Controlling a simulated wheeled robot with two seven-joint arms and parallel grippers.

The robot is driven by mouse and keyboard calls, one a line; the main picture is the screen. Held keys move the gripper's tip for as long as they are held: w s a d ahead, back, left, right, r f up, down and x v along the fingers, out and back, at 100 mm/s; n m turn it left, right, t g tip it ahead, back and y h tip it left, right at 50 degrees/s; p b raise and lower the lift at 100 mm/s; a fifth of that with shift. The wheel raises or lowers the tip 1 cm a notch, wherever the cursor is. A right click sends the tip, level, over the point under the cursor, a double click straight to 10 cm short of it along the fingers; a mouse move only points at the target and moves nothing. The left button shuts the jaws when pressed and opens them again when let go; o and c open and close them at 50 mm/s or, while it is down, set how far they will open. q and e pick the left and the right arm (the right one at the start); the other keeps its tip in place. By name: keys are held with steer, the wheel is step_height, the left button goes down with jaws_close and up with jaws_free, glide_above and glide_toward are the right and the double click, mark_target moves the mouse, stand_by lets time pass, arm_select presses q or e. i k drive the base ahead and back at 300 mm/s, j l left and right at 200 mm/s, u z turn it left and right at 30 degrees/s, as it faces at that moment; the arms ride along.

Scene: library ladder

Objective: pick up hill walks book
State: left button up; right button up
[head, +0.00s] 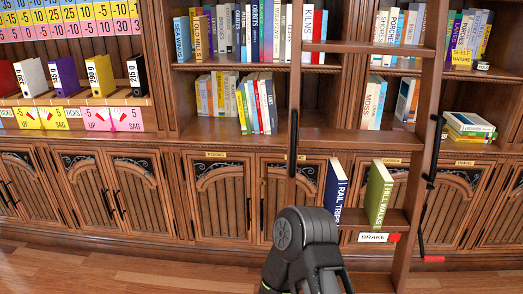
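The Hill Walks book (379,194) is green with white spine lettering. It stands upright, leaning slightly, on a low wooden step (398,222) of the library ladder (423,150). The dark blue Rail Trips book (337,188) stands to its left, with a gap between them. Nothing is touching the green book from my side. A dark link of one of my arms shows at the bottom centre, below and left of the books. Neither of my grippers is in view.
The ladder's rails, with black handles (293,142), flank the books. A brake label (373,237) with a red end sits below the step. Shelves of books and closed cabinet doors (222,200) stand behind. Wooden floor (130,274) is clear at the left.

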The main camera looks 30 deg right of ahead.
mark_target(380, 184)
steer(key=z, duration=1.85)
steer(key=i+l, duration=0.1)
steer(key=l, duration=1.25)
steer(key=i+l, duration=0.15)
steer(key=l, duration=1.2)
